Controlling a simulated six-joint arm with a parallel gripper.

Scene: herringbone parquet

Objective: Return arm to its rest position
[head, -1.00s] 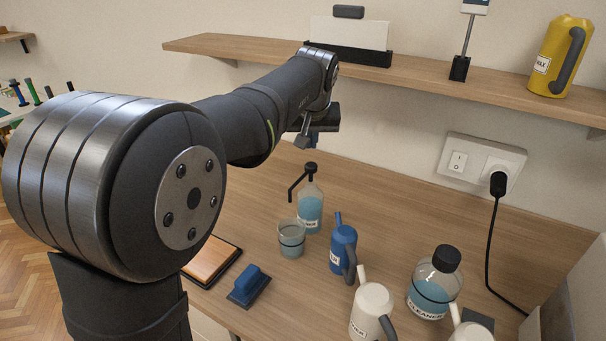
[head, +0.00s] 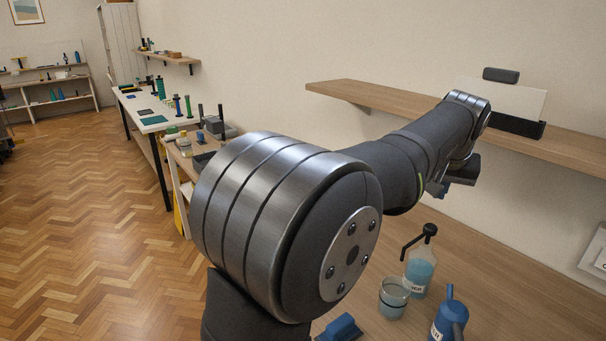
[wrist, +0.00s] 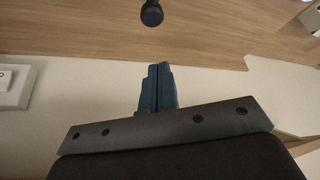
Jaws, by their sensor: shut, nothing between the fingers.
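My arm stretches over the workbench (head: 480,262) toward the wall, with its wrist close to the wall shelf (head: 390,108). My gripper (wrist: 158,72) shows in the wrist view with its two blue fingers together and nothing between them. In the head view the fingers are mostly hidden by the wrist. The gripper is above the bench, apart from the things on it. A pump bottle of blue liquid (head: 419,272) stands below it. Its black pump top (wrist: 151,13) shows at the upper edge of the wrist view.
A glass of blue liquid (head: 393,299), a blue can (head: 448,318) and a blue block-like tool (head: 341,327) stand near the pump bottle. A white panel in a black holder (head: 515,125) is on the shelf. Parquet floor (head: 90,230) lies open at left.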

